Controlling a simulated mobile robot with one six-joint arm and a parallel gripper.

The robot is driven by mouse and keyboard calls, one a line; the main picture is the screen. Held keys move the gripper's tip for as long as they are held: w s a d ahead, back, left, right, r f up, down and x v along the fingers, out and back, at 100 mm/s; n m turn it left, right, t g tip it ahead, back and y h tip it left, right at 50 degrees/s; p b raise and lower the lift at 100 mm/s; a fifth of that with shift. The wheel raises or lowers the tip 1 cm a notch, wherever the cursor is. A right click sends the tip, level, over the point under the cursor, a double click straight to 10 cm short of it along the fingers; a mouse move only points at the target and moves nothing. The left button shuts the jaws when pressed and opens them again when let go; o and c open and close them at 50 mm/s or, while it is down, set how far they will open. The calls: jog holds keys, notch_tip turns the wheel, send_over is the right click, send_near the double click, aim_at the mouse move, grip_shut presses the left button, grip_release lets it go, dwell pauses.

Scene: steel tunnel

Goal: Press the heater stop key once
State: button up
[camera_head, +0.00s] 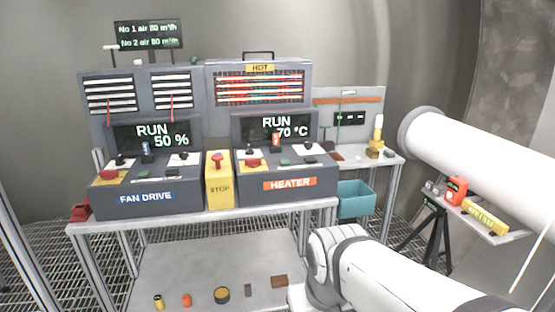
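The heater unit, marked by an orange HEATER label (290,183), stands right of centre on the bench. Its display (277,125) reads RUN 70 °C. On its sloped panel are a red key (253,163), a small green key (284,162) and dark controls with an orange-topped one among them. The key lettering is too small to read, so I cannot tell which is the stop key. My white arm (385,278) comes in at the bottom right, in front of the bench. My gripper is not in view.
A yellow STOP box (220,190) with a red mushroom button stands between the heater and the fan drive (146,197), whose display reads RUN 50 %. A teal bin (355,199) hangs right of the bench. Loose items lie on the lower shelf (215,262).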

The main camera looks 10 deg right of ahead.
grip_shut()
dwell(1.4)
